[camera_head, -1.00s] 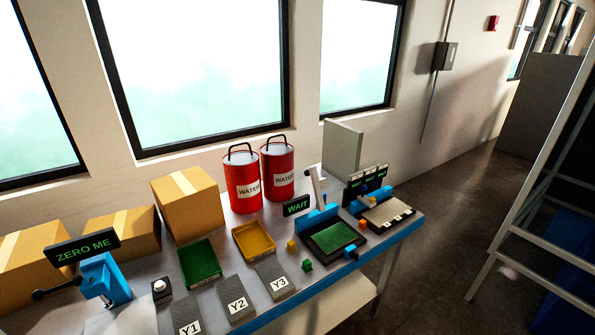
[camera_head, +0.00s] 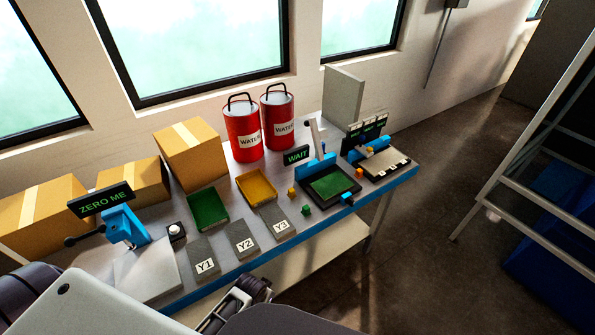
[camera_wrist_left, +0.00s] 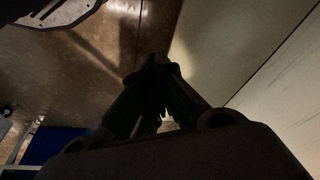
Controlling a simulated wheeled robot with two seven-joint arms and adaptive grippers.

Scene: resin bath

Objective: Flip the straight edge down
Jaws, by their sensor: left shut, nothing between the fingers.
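The straight edge (camera_head: 315,139) appears to be the pale narrow bar standing up, slightly tilted, from a blue hinge block (camera_head: 317,170). The block sits at the back of a black-framed green bed (camera_head: 333,185). A "WAIT" sign (camera_head: 296,156) stands left of the bar. In the left wrist view my left gripper (camera_wrist_left: 160,62) is shut and empty over bare floor, dark and partly lost in shadow. Dark linkage of mine shows at the bottom of the head view, in front of the table and well short of the bar. My right gripper is not in view.
The table (camera_head: 285,250) holds a green tray (camera_head: 208,209), a yellow tray (camera_head: 257,188), grey pads Y1 (camera_head: 204,265), Y2 (camera_head: 242,245) and Y3 (camera_head: 280,225), and two red water cans (camera_head: 243,135). A blue press (camera_head: 125,225) and cardboard boxes stand left. A ladder-like frame (camera_head: 510,190) stands right.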

